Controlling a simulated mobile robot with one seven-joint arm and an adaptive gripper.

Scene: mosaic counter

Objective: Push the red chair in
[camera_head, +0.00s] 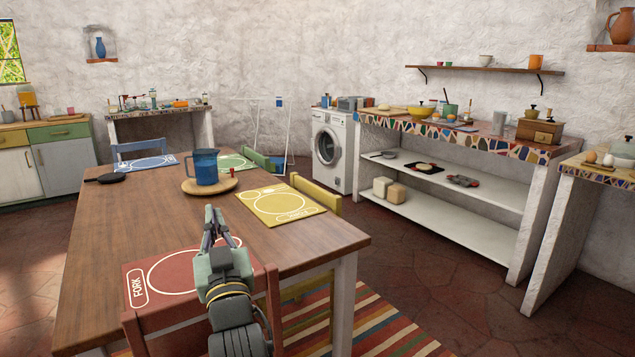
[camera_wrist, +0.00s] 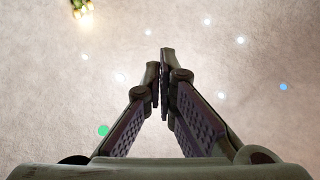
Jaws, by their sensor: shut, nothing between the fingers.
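The red chair (camera_head: 150,332) stands at the near end of the wooden table (camera_head: 110,225), with its backrest towards me. Its top rail and right post show beside my arm; its seat and legs are hidden. A red placemat (camera_head: 140,272) lies on the table in front of it. My gripper (camera_head: 213,212) points up, with its fingertips together and nothing between them. It appears in front of the chair and table end in the head view. In the wrist view, my gripper (camera_wrist: 160,62) shows its tips close together against a pale, speckled surface.
A yellow chair (camera_head: 327,197), a green chair (camera_head: 262,160) and a blue chair (camera_head: 140,147) stand around the table. A blue pitcher (camera_head: 205,166) stands on a round board. A striped rug (camera_head: 375,325) lies under the table. Open floor lies right, before the mosaic counter (camera_head: 460,138).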

